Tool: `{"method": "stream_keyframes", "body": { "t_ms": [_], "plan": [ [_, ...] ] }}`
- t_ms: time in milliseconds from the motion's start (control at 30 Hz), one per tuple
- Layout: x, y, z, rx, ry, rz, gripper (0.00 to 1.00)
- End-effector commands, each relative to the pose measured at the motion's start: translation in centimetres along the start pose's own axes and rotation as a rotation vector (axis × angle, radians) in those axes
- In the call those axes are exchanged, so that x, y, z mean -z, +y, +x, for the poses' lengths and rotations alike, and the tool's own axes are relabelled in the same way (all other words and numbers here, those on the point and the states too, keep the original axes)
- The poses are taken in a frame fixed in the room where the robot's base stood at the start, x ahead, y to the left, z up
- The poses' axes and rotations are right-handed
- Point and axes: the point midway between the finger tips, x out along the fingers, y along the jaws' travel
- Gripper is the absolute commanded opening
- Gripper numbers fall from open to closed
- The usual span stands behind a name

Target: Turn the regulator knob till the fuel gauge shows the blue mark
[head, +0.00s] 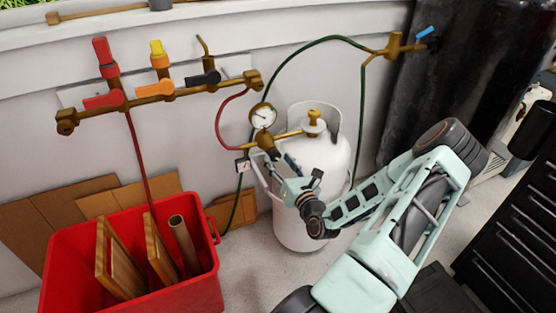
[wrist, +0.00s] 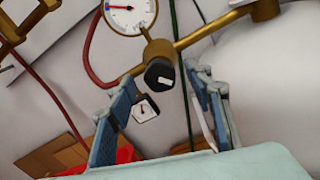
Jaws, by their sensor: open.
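The regulator knob (wrist: 159,75) is dark with a white mark on its face, on the brass fitting below the round gauge. In the head view the knob (head: 269,143) is left of the white tank. The round white gauge (wrist: 130,14) has a red needle pointing left; its top is cut off in the wrist view. It is whole in the head view (head: 263,116), but too small to make out a blue mark. My gripper (wrist: 162,84) is open and empty, its blue-grey fingers left and right of the knob in the wrist view, with visible gaps.
A red hose (head: 219,122) and a green hose (head: 282,72) run nearby. The white tank (head: 316,165) stands close at right. A red bin (head: 205,285) is at lower left, and a valve manifold (head: 190,91) is on the wall.

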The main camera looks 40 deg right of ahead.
Motion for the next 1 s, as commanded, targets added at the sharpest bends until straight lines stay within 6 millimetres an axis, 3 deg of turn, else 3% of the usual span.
{"method": "stream_keyframes", "body": {
  "t_ms": [500, 700, 1000],
  "plan": [
    [0.0, -0.1, -9.8, 0.002, 0.001, 0.001, 0.47],
    [0.0, 0.0, -11.2, 0.001, 0.0, 0.001, 0.47],
    [0.0, 0.0, -11.3, 0.0, 0.0, 0.001, 0.47]
  ]
}}
